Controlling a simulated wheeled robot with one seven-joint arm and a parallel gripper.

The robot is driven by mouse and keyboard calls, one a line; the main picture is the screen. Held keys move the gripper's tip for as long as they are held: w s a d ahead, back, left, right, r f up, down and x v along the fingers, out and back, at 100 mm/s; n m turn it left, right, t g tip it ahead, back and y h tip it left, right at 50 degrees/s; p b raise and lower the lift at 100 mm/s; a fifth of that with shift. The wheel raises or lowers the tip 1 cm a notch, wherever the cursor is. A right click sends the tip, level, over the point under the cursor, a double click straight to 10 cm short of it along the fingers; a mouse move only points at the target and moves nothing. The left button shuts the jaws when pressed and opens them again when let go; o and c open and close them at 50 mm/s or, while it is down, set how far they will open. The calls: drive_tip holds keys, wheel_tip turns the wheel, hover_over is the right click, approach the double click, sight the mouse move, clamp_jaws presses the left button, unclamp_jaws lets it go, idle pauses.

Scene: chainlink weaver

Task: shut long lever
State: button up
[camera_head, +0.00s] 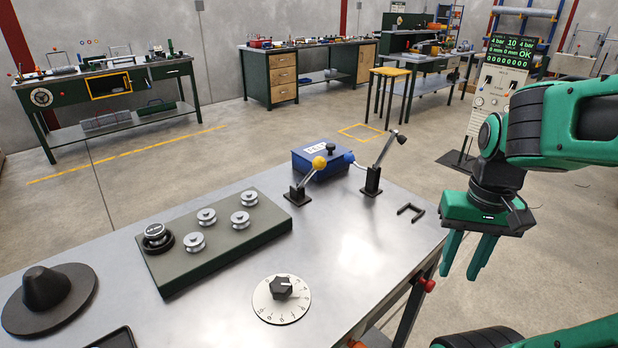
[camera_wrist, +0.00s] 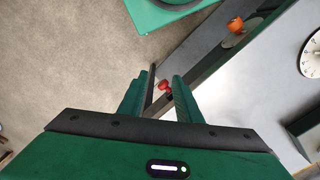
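Two small levers stand near the far edge of the steel table. The longer-looking lever (camera_head: 386,157) rises from a black block and tilts up to the right, ending in a dark knob. A shorter lever (camera_head: 308,176) with a yellow ball tilts up to the right from another black block. A blue ball (camera_head: 349,157) on a short rod sits by the longer lever's block. My gripper (camera_head: 463,262) hangs beyond the table's right edge, fingers down, apart and empty. It is well away from both levers. In the wrist view, my gripper's fingers (camera_wrist: 162,87) also show apart; no lever is visible there.
A blue box (camera_head: 322,160) stands behind the levers. A green board with spools (camera_head: 215,240), a numbered dial (camera_head: 281,299), a dark cone (camera_head: 48,295) and a small black bracket (camera_head: 411,212) are on the table.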

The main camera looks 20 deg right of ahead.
sight(319, 157)
drive_tip(key=shift+o, duration=1.1)
drive_tip(key=shift+s+r, duration=0.15)
drive_tip(key=shift+r, duration=0.1)
drive_tip(key=w+a+r+n+t, duration=0.1)
drive_tip(key=w+a+r+n, duration=0.2)
drive_tip(key=w, duration=0.6)
drive_tip(key=w+a+r+n+t, duration=0.2)
drive_tip(key=w+r+n, duration=0.2)
drive_tip(key=w, duration=0.4)
drive_tip(key=w+a+r+n, duration=0.1)
drive_tip(key=w+a+n, duration=0.1)
drive_tip(key=w+a, duration=0.2)
drive_tip(key=w+a+r+n+t, duration=0.1)
drive_tip(key=w+a+r+n, duration=0.1)
drive_tip(key=w+a, duration=0.1)
drive_tip(key=w+a+r+n+y, duration=0.1)
drive_tip(key=w+a+n, duration=0.1)
drive_tip(key=w+a, duration=0.2)
drive_tip(key=shift+w+a+r+t, duration=0.1)
drive_tip(key=shift+w+a+t, duration=0.1)
drive_tip(key=shift+w, duration=0.35)
drive_tip(key=shift+w+a+r+t, duration=0.1)
drive_tip(key=shift+w+a, duration=0.05)
drive_tip(key=shift+w, duration=0.4)
drive_tip(key=x, duration=1)
drive_tip(key=shift+w+a+f, duration=0.1)
drive_tip(key=shift+w+f, duration=0.05)
drive_tip(key=shift+f, duration=0.05)
clamp_jaws()
